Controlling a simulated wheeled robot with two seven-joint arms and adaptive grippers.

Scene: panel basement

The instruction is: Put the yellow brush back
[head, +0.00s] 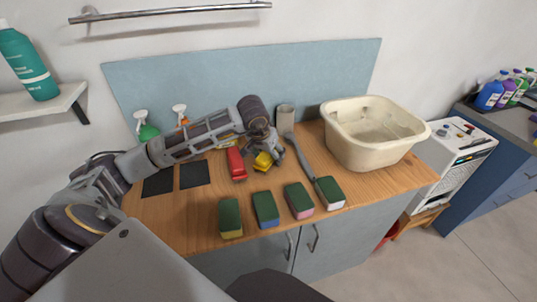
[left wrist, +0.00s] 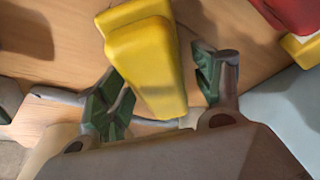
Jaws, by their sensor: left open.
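The yellow brush (head: 263,160) is on the wooden counter, partly hidden by my left gripper (head: 270,148). In the left wrist view the yellow brush (left wrist: 147,62) shows as a yellow block between the two spread fingers of the left gripper (left wrist: 160,92). The gripper is open, with a finger on either side of the block; I cannot tell whether either touches it. A red brush (head: 236,163) lies just left of the yellow one, and a red item with a yellow part (left wrist: 295,18) shows in the wrist view corner. My right gripper is not in view.
Several green-topped sponges (head: 265,209) line the counter's front edge, with a grey long-handled brush (head: 303,158) beside them. A cream basin (head: 374,135) stands at right. Two dark squares (head: 194,173) lie at left.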

